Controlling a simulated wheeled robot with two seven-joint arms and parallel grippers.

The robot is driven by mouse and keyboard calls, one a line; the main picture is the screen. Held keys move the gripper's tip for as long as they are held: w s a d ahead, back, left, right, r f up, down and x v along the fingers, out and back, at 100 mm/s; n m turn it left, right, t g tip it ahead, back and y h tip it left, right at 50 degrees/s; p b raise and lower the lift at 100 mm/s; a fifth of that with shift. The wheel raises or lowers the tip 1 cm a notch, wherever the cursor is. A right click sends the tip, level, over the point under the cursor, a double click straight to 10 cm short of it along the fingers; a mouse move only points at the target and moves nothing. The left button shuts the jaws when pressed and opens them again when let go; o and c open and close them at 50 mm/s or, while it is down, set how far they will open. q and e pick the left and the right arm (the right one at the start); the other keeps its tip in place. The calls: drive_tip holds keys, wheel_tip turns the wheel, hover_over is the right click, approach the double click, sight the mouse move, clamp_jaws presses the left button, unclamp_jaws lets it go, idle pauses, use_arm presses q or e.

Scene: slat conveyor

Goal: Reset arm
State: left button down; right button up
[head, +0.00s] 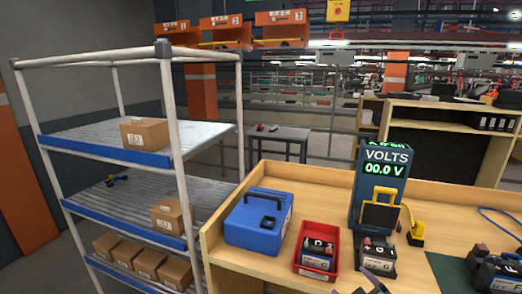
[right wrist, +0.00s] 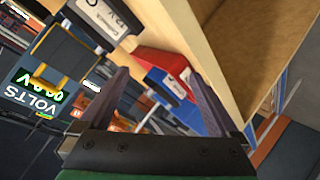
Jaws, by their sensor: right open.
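My right gripper (right wrist: 155,76) is open, its two dark fingers spread in the right wrist view with nothing held between them. In the head view only its fingertips (head: 368,284) show, at the bottom edge over the wooden bench (head: 240,260), close in front of a black and grey battery (head: 376,255). The red tray (head: 336,263), with a dark battery (head: 319,250) in it, is to the left of the fingertips. In the wrist view the red tray (right wrist: 152,60) shows beyond the fingers. My left gripper is in neither view.
A voltmeter (head: 385,156) reading 00.0 V stands at the back of the bench. A blue case (head: 254,232) is left of the tray. More dark batteries (head: 495,273) are at the right edge. A shelf rack (head: 165,110) with cardboard boxes stands at left.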

drive_tip(key=s+d+f+m+g, duration=0.1)
drive_tip(key=s+f+m+g, duration=0.4)
drive_tip(key=s+f+g, duration=0.7)
drive_tip(key=s+f+t, duration=0.1)
drive_tip(key=s+f, duration=0.2)
drive_tip(key=f, duration=0.6)
drive_tip(key=s+f, duration=0.3)
drive_tip(key=f, duration=0.6)
drive_tip(key=s+f+t, duration=0.1)
drive_tip(key=s+f, duration=0.3)
drive_tip(key=f, duration=0.5)
drive_tip(key=s+d+f+g, duration=0.1)
drive_tip(key=s+d+f, duration=0.2)
drive_tip(key=s+f, duration=0.9)
drive_tip(key=s, duration=0.3)
drive_tip(key=shift+g+y, duration=0.3)
drive_tip(key=shift+c, duration=0.4)
